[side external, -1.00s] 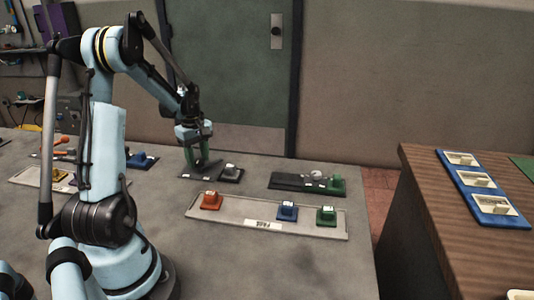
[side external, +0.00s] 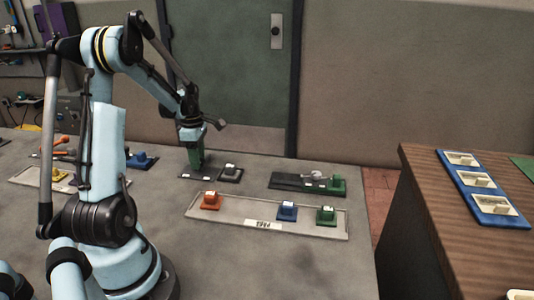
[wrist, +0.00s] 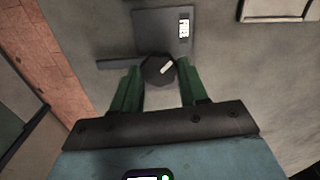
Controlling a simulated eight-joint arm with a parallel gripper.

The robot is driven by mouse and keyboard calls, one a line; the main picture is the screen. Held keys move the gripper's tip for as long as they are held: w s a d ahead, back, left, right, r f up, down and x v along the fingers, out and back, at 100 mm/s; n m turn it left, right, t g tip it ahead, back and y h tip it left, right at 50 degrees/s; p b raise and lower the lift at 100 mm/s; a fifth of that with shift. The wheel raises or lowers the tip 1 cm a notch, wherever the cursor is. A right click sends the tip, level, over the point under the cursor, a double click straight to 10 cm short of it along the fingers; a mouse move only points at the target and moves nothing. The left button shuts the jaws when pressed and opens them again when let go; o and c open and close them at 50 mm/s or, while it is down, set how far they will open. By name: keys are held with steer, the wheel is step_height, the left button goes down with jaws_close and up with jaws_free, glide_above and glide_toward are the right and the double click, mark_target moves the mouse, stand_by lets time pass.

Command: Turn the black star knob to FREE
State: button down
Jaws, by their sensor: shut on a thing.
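The black star knob (wrist: 153,72) is in the upper middle of the wrist view, with a pale pointer mark slanting toward the upper right. My gripper (wrist: 158,82) has its two green fingers on either side of the knob, shut on it. In the side external view my gripper (side external: 196,162) points down at the dark plate (side external: 188,177), and the fingers hide the knob. A grey plate (wrist: 151,28) with a small white label (wrist: 184,28) lies just beyond the knob in the wrist view. The label's wording is too small to read.
A dark block with a white tag (side external: 231,173) stands right beside my gripper. A pale tray (side external: 225,220) with orange, blue and green blocks lies in front. Another dark plate (side external: 290,182) with a green block is to the right. Bare table lies between them.

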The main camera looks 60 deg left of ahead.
stand_by(0.5)
steer(key=c, duration=0.6)
jaws_free()
step_height(320, 180, up, 12)
steer(key=shift+r, duration=0.1)
stand_by(0.5)
